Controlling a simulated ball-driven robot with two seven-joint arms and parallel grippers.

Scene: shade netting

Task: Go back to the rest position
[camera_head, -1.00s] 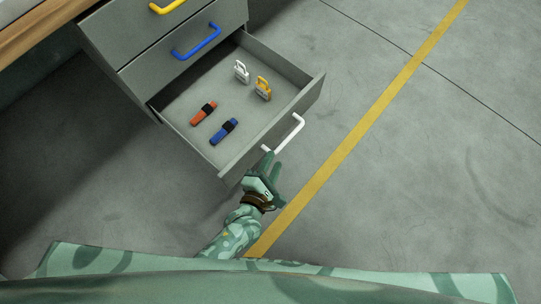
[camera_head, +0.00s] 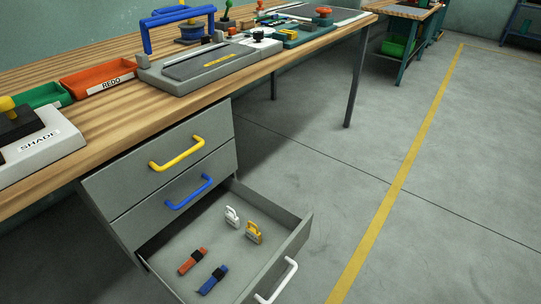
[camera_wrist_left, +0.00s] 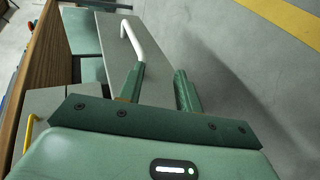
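The grey bottom drawer (camera_head: 297,243) stands pulled out, its white handle (camera_head: 276,281) at the lower edge of the head view. My left gripper (camera_wrist_left: 160,70) shows only in the left wrist view. Its two green fingers are apart with nothing between them. The white handle (camera_wrist_left: 131,38) lies just beyond the left-hand finger; I cannot tell whether they touch. My right gripper is in neither current view.
The drawer holds a white padlock (camera_head: 232,217), a yellow padlock (camera_head: 254,233), an orange-red item (camera_head: 192,261) and a blue item (camera_head: 213,280). The wooden workbench (camera_head: 120,107) carries bins and devices. The floor right of the drawer is clear.

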